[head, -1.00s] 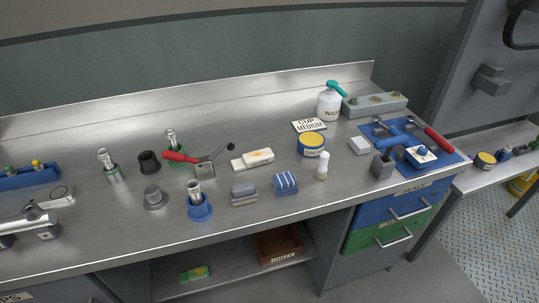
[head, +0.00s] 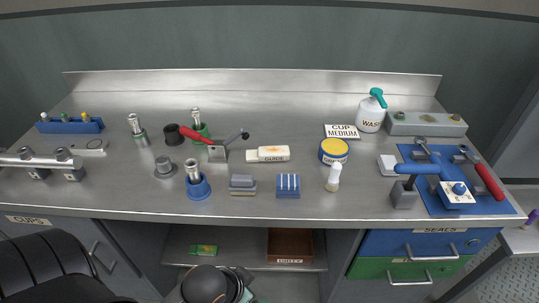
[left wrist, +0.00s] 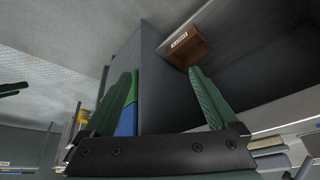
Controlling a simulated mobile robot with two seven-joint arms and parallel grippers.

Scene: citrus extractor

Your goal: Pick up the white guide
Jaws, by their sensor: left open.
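The white guide (head: 267,153) is a small pale block with the label GUIDE. It lies flat on the steel bench in the head view, just right of the red-handled lever device. My left gripper (left wrist: 161,73) shows in the left wrist view with its two green fingers spread wide and nothing between them. That view looks under the bench, so the gripper is well away from the guide, which does not show there. Dark parts of my own arms show at the bottom of the head view. My right gripper is not in view.
Around the guide are the lever device (head: 217,153), a grey block (head: 242,183), a blue striped block (head: 288,184) and a yellow-blue tin (head: 333,151). Bare steel lies behind it. Below the bench, a brown bin (head: 290,246) also shows in the left wrist view (left wrist: 186,46).

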